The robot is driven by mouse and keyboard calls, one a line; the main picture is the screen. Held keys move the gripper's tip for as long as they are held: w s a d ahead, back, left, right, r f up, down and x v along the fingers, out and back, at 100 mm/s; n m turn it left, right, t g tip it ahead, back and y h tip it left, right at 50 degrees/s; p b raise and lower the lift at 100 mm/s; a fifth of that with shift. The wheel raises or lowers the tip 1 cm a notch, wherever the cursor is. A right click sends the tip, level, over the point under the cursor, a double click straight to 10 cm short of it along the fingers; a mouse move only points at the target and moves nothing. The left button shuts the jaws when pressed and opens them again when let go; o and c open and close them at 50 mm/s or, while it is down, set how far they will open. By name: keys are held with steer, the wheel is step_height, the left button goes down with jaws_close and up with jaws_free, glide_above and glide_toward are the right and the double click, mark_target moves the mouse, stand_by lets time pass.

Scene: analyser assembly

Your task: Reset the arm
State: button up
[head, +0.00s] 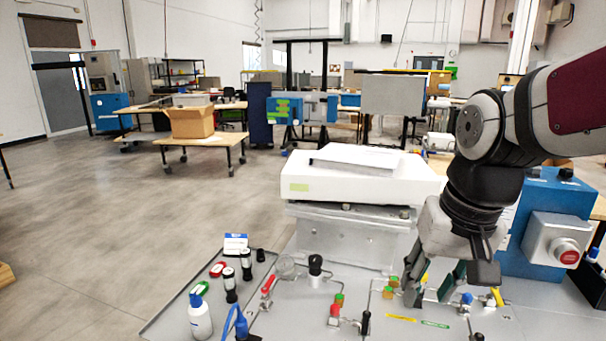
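My arm enters from the right edge and hangs down over the right part of a grey analyser panel (290,322). My gripper (430,297) points down just above the panel in the picture. Its two dark fingers are spread with a gap between them, and I see nothing held there. Small green and orange fittings (388,291) show just left of the fingers. Whether the fingers touch anything on the panel cannot be told from this view.
A white box-like unit (360,186) stands behind the panel. A blue box with a red stop button (569,257) is close on the right. A white bottle (200,318), a red-handled valve (268,284) and black-capped parts (315,265) stand on the panel's left. Open floor lies left.

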steer(key=s+d+n+t, duration=0.1)
steer(key=s, duration=1.1)
steer(key=shift+s+d+n+t+h, duration=0.3)
steer(key=shift+s+t, duration=0.05)
steer(key=shift+t, duration=0.05)
steer(key=shift+r, duration=0.1)
